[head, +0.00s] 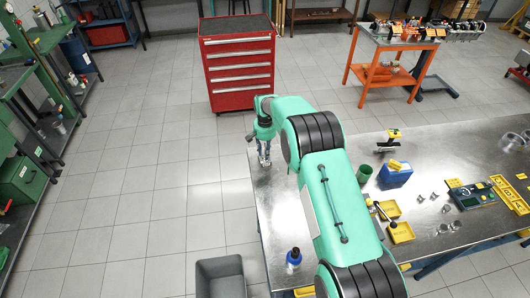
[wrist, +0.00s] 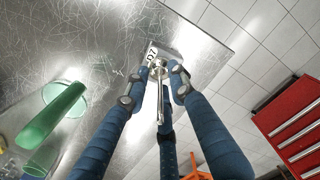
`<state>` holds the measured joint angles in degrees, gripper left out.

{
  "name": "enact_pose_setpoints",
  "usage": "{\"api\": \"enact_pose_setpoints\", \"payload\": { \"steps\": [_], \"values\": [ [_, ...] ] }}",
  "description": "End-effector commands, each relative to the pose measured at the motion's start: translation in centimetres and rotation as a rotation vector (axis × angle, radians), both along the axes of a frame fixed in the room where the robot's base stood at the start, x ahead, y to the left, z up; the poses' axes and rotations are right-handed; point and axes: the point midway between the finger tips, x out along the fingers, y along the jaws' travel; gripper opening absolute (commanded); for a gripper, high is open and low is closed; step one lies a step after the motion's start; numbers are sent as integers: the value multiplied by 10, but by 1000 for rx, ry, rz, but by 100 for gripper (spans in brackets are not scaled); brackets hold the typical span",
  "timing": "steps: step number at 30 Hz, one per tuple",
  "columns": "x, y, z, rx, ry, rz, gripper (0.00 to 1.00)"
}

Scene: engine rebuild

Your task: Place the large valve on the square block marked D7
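The large valve (wrist: 159,92) is a bright metal stem with a round end, seen in the wrist view between my fingers. Its round end is over the square block (wrist: 165,48), a pale metal piece whose dark marking reads like D7 turned round. The valve seems to rest on the block, but the contact is partly hidden. My gripper (wrist: 157,80) has blue fingers spread around the valve, with gaps visible on both sides. In the head view my gripper (head: 264,152) points down at the table's far left corner; valve and block are too small to tell there.
The metal table (head: 275,205) holds a green cup (head: 364,173), a blue container (head: 396,176), yellow trays (head: 402,232) and a dark blue bottle (head: 293,260). A red tool cabinet (head: 238,70) stands beyond the table. Floor lies open to the left.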

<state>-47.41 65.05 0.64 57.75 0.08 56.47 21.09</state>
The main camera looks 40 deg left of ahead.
Motion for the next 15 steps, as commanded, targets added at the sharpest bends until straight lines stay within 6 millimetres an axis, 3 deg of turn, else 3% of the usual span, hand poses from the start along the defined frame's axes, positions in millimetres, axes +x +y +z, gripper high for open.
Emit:
{"api": "enact_pose_setpoints", "payload": {
  "steps": [10,15],
  "values": [
    [0,0,3,0,0,0,24],
    [1,1,16,2,-2,0,24]
  ]
}}
